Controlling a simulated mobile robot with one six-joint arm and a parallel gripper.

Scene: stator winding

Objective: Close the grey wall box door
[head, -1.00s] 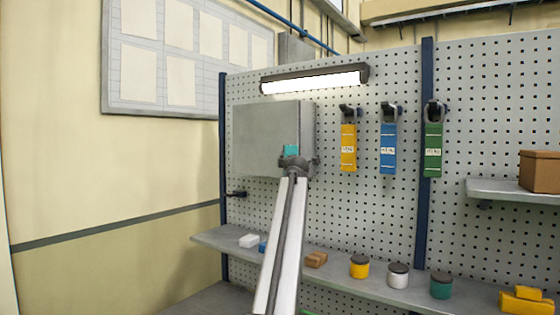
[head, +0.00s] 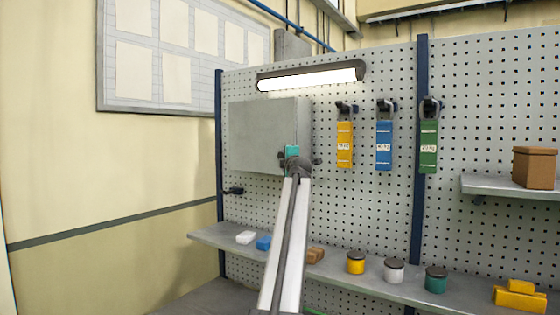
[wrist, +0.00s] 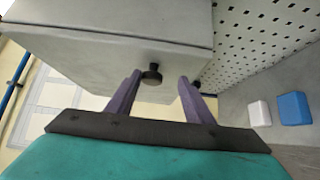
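The grey wall box (head: 262,135) is mounted on the pegboard under the lamp. Its large flat front shows in the head view, and I cannot tell there how far its door stands open. In the wrist view the box (wrist: 100,35) fills the upper left, with a dark round knob (wrist: 151,75) on the face towards my gripper. My gripper (wrist: 160,77) is open, with its two purple fingers apart on either side of the knob. I see no grip on it. In the head view my gripper (head: 292,152) is at the box's lower right corner.
A lit lamp (head: 310,76) is above the box. Yellow (head: 344,145), blue (head: 384,146) and green (head: 428,147) tags hang to the right. The shelf below (head: 330,272) holds small blocks and jars. A dark peg (head: 233,191) sticks out at lower left.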

